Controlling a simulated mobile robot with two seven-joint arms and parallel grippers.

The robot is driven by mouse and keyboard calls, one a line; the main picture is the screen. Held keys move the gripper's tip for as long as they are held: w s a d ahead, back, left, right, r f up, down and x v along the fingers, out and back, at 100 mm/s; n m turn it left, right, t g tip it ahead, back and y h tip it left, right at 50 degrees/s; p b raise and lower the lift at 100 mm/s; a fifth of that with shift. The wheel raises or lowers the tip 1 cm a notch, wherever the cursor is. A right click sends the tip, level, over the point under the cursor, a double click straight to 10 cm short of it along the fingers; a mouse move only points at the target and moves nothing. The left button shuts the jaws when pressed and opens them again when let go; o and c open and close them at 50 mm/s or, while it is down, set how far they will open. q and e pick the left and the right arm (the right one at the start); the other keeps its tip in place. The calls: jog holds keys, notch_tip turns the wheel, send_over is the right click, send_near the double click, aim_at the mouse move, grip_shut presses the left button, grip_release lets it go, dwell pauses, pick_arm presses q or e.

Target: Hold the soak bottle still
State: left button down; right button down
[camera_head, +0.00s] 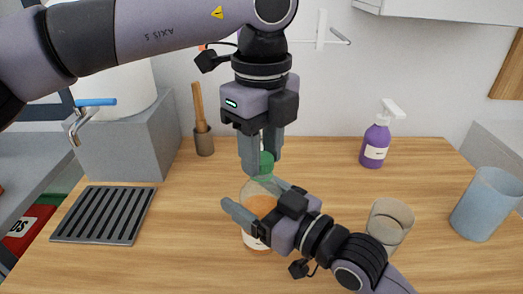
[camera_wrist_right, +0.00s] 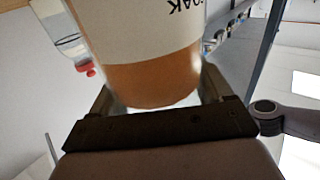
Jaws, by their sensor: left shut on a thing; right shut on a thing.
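The soak bottle (camera_head: 262,205) is clear with orange liquid inside and a green cap (camera_head: 266,166). It stands upright on the wooden counter, centre front in the head view. My right gripper (camera_head: 254,198) is shut on the bottle's body from the right. In the right wrist view the bottle (camera_wrist_right: 150,75) fills the space between the fingers of this gripper (camera_wrist_right: 160,95), and its pale label shows inverted letters. My left gripper (camera_head: 262,160) points down from above and is shut on the green cap. The fingers partly hide the cap and the body.
A blue tumbler (camera_head: 485,205) is farther right. A dark drain grate (camera_head: 104,215) lies left.

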aim_at(262, 158)
pick_arm(q)
jog(key=shift+r, duration=0.85)
jog(key=shift+r, duration=0.1)
jog(key=shift+r, duration=1.9)
pick_arm(e)
grip_release()
pick_arm(q)
jog(key=shift+f+b, duration=0.4)
jog(key=shift+f, duration=0.05)
jog(key=shift+s, duration=0.1)
pick_arm(e)
jog(key=v, duration=1.2)
